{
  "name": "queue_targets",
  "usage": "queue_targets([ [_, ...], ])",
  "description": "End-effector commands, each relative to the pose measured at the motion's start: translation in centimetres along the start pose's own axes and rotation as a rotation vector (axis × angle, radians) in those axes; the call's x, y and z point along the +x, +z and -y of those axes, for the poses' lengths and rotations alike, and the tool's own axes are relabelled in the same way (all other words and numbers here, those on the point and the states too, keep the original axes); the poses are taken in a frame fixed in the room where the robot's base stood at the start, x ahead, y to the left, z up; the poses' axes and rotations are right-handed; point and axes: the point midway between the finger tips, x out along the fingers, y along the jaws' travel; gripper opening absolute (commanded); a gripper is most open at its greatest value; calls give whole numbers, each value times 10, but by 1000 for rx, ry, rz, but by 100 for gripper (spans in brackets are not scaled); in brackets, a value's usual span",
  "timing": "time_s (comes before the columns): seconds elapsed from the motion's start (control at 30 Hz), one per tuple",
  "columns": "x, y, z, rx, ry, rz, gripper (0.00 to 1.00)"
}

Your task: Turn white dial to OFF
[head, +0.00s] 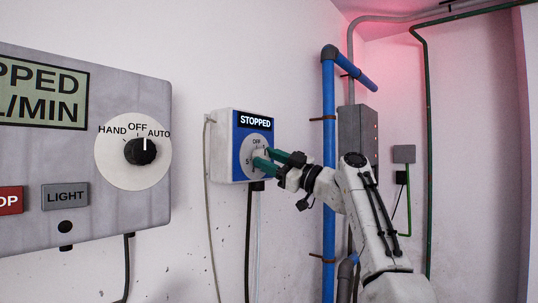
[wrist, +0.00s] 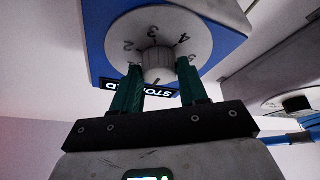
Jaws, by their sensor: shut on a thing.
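The white dial (head: 259,156) sits on a pale round plate on the blue face of a small white box (head: 222,150). The plate reads OFF at its top, with numbers around the rest. My gripper (head: 267,158) has its green fingers on either side of the dial, shut on it. In the wrist view the white dial (wrist: 157,66) shows between the fingertips of my gripper (wrist: 159,78), its numbers upside down. The fingers cover part of the plate, and I cannot tell where the dial points. The display (head: 254,121) above it reads STOPPED.
A large grey panel (head: 85,195) at left carries a black knob (head: 140,151) marked HAND, OFF, AUTO, a red button (head: 8,201) and a LIGHT button (head: 65,196). A blue pipe (head: 329,120) runs up the wall behind my arm. Cables hang below the small box.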

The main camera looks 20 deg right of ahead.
Motion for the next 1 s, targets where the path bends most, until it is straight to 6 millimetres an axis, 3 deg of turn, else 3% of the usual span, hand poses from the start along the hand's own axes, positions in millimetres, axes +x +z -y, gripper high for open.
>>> queue_targets([
  [0.67, 0, 1, 0, -59, -24, -1, 12],
  [0.7, 0, 1, 0, -59, -24, -1, 46],
  [0.93, 0, 1, -1, -58, -24, -2, 68],
  [1.0, 0, 0, 0, -58, -24, -2, 68],
])
